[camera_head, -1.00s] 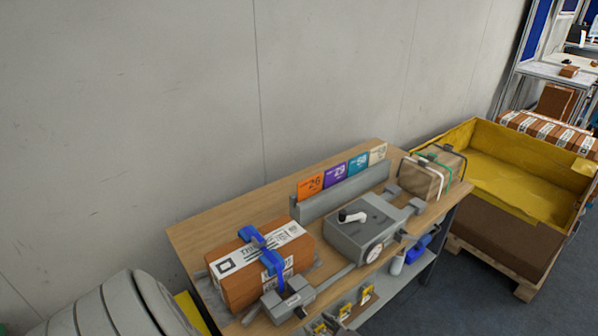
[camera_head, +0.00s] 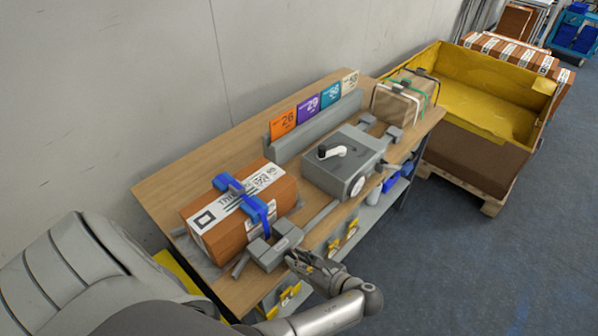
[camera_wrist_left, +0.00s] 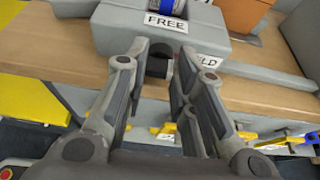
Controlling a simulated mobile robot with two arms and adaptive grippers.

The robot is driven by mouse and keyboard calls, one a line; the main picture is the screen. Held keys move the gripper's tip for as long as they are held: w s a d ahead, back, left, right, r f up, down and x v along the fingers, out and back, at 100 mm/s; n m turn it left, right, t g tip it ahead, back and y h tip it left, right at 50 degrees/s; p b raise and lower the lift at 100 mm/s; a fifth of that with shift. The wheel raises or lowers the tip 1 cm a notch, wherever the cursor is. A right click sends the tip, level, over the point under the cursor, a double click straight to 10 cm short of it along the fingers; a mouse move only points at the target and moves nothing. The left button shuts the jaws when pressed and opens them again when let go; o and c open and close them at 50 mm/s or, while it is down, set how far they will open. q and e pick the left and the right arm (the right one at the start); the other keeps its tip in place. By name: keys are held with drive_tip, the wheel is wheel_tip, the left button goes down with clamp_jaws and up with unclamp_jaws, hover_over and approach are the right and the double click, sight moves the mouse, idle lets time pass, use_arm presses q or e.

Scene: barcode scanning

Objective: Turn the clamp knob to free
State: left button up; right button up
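The clamp (camera_head: 272,248) is a grey block at the front edge of the wooden bench, beside a brown box (camera_head: 235,215) with a white label and blue strap. In the left wrist view the clamp block (camera_wrist_left: 115,30) carries a "FREE" label and a partly hidden label ending in "LD". A dark knob (camera_wrist_left: 158,66) sits on its front. My left gripper (camera_head: 295,258) is at the clamp's front. Its fingers (camera_wrist_left: 165,50) are apart, with the knob between or just beyond the tips; contact cannot be told. My right gripper is not in view.
A grey device (camera_head: 345,165) with a black-and-white handle stands mid-bench, before numbered coloured cards (camera_head: 308,107). A strapped parcel (camera_head: 405,97) sits at the far end. Yellow clips (camera_head: 345,237) hang below the bench edge. A yellow-lined crate (camera_head: 490,95) stands at right.

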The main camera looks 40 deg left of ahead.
use_arm(q)
drive_tip(key=shift+a, duration=0.1)
clamp_jaws()
drive_tip(key=n+t, duration=0.1)
drive_tip(key=n+t+p, duration=0.1)
drive_tip(key=shift+s+a+n, duration=0.1)
drive_tip(key=shift+s+n, duration=0.2)
drive_tip(key=shift+n, duration=0.1)
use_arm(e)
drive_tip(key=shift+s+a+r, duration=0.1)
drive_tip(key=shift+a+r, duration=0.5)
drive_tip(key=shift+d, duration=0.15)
use_arm(q)
drive_tip(key=o, duration=0.6)
unclamp_jaws()
drive_tip(key=shift+a+f, duration=0.1)
